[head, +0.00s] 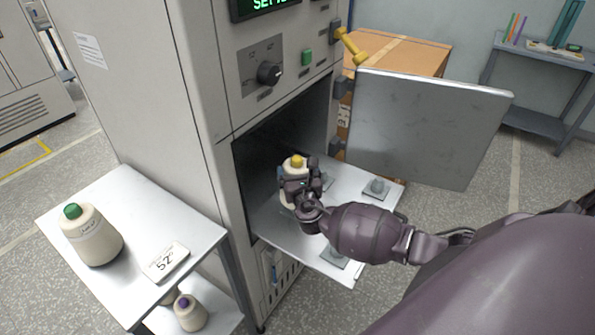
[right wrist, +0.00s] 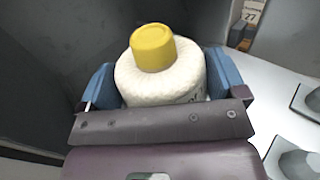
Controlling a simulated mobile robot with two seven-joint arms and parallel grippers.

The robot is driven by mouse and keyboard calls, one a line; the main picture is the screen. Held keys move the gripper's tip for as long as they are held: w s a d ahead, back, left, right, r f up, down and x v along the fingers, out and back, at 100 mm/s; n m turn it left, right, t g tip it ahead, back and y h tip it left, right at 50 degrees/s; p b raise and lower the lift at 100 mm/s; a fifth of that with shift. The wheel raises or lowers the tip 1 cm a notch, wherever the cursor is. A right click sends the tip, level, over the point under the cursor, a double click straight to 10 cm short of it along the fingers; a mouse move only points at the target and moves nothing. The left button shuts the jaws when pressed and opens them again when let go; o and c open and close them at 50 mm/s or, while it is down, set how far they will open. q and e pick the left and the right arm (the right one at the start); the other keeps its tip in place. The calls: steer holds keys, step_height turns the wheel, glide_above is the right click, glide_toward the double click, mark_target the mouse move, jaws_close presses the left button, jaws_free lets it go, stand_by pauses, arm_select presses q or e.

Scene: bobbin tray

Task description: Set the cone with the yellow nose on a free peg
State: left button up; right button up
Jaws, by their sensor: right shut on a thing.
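The cone with the yellow nose (head: 294,165) stands roughly upright at the mouth of the open cabinet, over the tray (head: 290,233). My right gripper (head: 298,188) is shut on this cone. In the right wrist view the white cone (right wrist: 160,85) sits between the two blue finger pads. Its base is hidden, so I cannot tell whether it is on a peg or held above the tray. A bare peg (head: 376,186) shows at the tray's right corner, and another peg (head: 335,256) at its front, partly behind my arm. My left gripper is not in view.
The cabinet door (head: 430,130) stands open at the right of the opening. A side table (head: 130,195) at left bears a green-nosed cone (head: 92,235) and a label plate (head: 165,262). A purple-nosed cone (head: 190,312) is on its lower shelf. A cardboard box (head: 405,52) stands behind the door.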

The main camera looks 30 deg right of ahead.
steer(key=shift+f, duration=0.35)
steer(key=shift+f+b, duration=0.15)
steer(key=shift+b, duration=0.2)
steer(key=shift+f+b, duration=0.45)
steer(key=shift+f, duration=0.2)
stand_by(0.5)
steer(key=shift+f, duration=0.5)
steer(key=shift+f+b, duration=0.4)
steer(key=shift+b, duration=0.15)
steer(key=o, duration=1)
steer(key=shift+o, duration=0.8)
steer(key=shift+s+f, duration=0.1)
steer(key=shift+s, duration=0.05)
